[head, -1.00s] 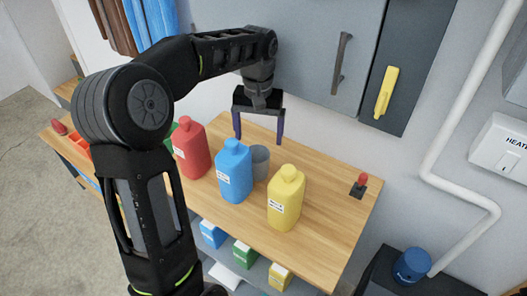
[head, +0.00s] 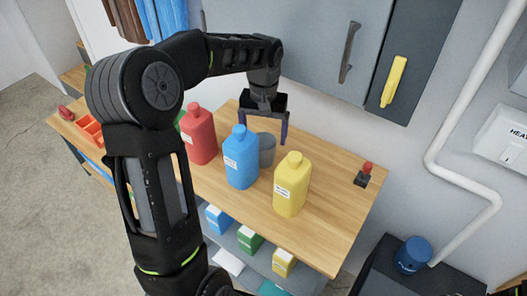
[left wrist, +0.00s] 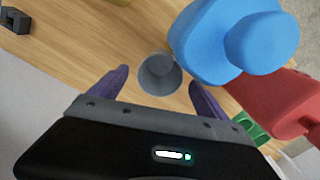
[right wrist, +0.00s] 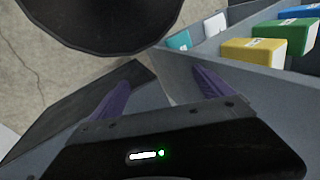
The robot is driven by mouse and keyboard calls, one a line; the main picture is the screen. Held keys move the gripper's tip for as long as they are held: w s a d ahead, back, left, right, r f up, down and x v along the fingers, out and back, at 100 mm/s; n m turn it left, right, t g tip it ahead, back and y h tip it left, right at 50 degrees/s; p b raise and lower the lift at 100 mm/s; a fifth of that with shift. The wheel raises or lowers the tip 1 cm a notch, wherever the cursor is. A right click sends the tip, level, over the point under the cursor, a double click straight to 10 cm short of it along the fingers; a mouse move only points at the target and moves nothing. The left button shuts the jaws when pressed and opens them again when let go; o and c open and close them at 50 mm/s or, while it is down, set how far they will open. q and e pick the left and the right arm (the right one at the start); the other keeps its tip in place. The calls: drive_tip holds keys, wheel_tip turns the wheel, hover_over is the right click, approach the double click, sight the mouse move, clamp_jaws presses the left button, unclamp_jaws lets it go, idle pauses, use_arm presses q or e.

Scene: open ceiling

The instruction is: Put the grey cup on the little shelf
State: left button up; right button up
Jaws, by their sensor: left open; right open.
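The grey cup (head: 267,152) stands on the wooden bench, partly hidden behind the blue bottle (head: 240,160). My left gripper (head: 264,130) is open and empty, pointing down just above the cup. In the left wrist view the cup (left wrist: 160,74) shows between and just beyond the spread fingers (left wrist: 158,80). My right gripper (right wrist: 163,80) is open and empty, low near a grey shelf with boxes; it is outside the head view. A grey shelf (head: 258,262) lies under the bench top; I cannot tell whether it is the little shelf.
A red bottle (head: 200,140) and a yellow bottle (head: 291,188) flank the blue one on the bench (head: 335,205). Several small cartons (head: 249,240) stand on the lower shelf. A grey cabinet (head: 300,45) hangs above. The bench's right part is mostly clear, besides a red-knobbed switch (head: 364,174).

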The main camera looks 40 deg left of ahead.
use_arm(q)
wheel_tip(320, 180, down, 3)
drive_tip(key=shift+f, duration=0.15)
drive_tip(key=shift+c, duration=0.6)
drive_tip(key=c, duration=1.4)
drive_tip(key=shift+c, duration=0.2)
wheel_tip(320, 180, up, 12)
drive_tip(key=f, duration=0.1)
wheel_tip(320, 180, up, 6)
drive_tip(key=p, duration=0.3)
hover_over(263, 141)
drive_tip(key=s+d, duration=0.2)
drive_tip(key=shift+s+r+p, duration=0.2)
drive_tip(key=shift+r+p, duration=0.4)
drive_tip(key=shift+p, duration=0.2)
